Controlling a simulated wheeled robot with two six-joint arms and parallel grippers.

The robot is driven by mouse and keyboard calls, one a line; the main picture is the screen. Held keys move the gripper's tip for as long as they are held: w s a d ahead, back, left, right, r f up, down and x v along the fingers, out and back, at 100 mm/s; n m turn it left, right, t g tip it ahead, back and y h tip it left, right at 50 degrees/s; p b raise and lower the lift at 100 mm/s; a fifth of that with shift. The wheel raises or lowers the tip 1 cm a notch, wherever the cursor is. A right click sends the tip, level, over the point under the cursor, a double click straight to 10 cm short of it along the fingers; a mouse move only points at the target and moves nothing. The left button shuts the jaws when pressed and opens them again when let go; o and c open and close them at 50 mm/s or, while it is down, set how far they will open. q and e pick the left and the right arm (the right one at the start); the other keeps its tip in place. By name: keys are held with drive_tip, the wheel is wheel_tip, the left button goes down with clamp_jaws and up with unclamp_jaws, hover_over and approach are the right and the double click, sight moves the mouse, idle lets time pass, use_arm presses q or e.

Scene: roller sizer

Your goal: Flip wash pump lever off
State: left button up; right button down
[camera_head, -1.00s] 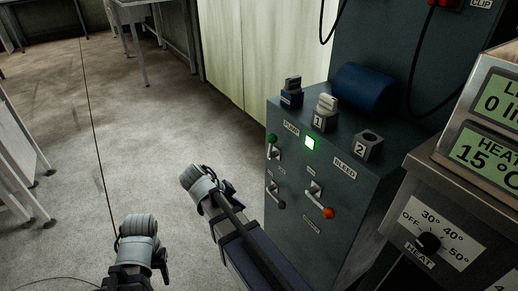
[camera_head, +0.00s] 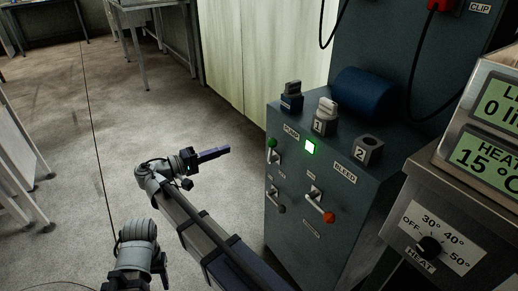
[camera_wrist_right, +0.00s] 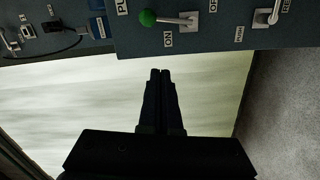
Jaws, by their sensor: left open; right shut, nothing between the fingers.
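The pump lever (camera_head: 273,150), with a green knob, is on the front of the blue-grey cabinet under the PUMP label, knob up.
A lit green lamp (camera_head: 310,147) is right of the lever. A dark-knobbed lever (camera_head: 276,200) is below it, and an orange-knobbed lever (camera_head: 320,206) is to the right. Switch blocks and a blue cylinder (camera_head: 364,90) stand on top. Open floor lies left.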

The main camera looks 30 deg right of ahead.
sight(271, 151)
drive_tip(key=shift+d, duration=0.1)
drive_tip(key=s+d, duration=0.3)
drive_tip(key=d, duration=0.8)
drive_tip(key=shift+s+f+b, duration=0.25)
drive_tip(key=shift+f+b, duration=0.15)
